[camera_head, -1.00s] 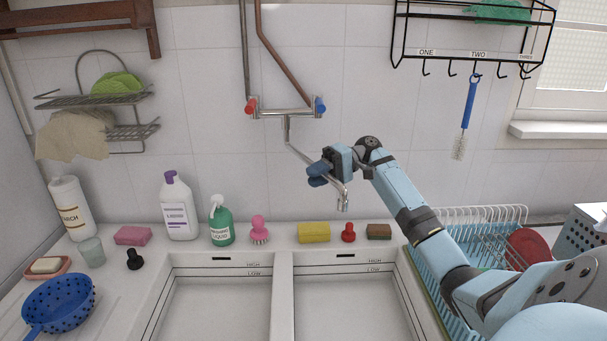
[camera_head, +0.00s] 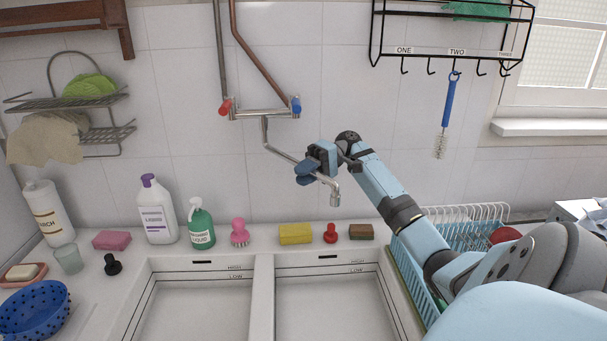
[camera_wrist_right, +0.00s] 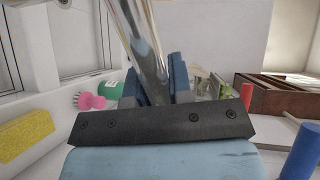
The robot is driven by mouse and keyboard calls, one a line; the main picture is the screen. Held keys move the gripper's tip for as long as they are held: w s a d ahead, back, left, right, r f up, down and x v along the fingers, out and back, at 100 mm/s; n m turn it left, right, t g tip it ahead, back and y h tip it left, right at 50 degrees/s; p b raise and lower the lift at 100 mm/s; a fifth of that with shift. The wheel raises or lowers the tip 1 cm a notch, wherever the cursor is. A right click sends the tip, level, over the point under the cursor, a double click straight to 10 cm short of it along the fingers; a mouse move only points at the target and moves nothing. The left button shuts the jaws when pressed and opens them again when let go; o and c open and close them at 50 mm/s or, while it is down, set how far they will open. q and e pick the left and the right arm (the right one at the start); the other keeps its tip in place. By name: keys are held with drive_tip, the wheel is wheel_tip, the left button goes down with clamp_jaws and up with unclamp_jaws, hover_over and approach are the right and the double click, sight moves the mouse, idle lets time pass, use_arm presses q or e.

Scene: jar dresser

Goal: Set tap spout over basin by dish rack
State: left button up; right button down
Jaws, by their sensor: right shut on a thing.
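The metal tap spout (camera_head: 285,156) hangs from the wall mixer and slants down to the right. Its outlet (camera_head: 335,198) is above the back part of the right basin (camera_head: 330,310), the one beside the blue dish rack (camera_head: 490,222). My right gripper (camera_head: 308,173) is shut on the spout partway along its slanted length. In the right wrist view the shiny spout pipe (camera_wrist_right: 143,40) runs between the blue fingers. The left basin (camera_head: 195,315) lies across a white divider. My left gripper is not in view.
Along the back ledge stand a white bottle (camera_head: 157,213), a green spray bottle (camera_head: 200,225), a pink brush (camera_head: 239,233), a yellow sponge (camera_head: 295,234) and a red stopper (camera_head: 331,233). A blue brush (camera_head: 449,100) hangs from the hook rack. My right arm passes over the dish rack.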

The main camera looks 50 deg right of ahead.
drive_tip(key=c, duration=1)
unclamp_jaws()
drive_tip(key=shift+a, duration=0.1)
drive_tip(key=shift+c, duration=0.2)
drive_tip(key=b+v, duration=0.2)
drive_tip(key=v, duration=1.2)
drive_tip(key=shift+b, duration=0.3)
drive_tip(key=shift+a, duration=0.1)
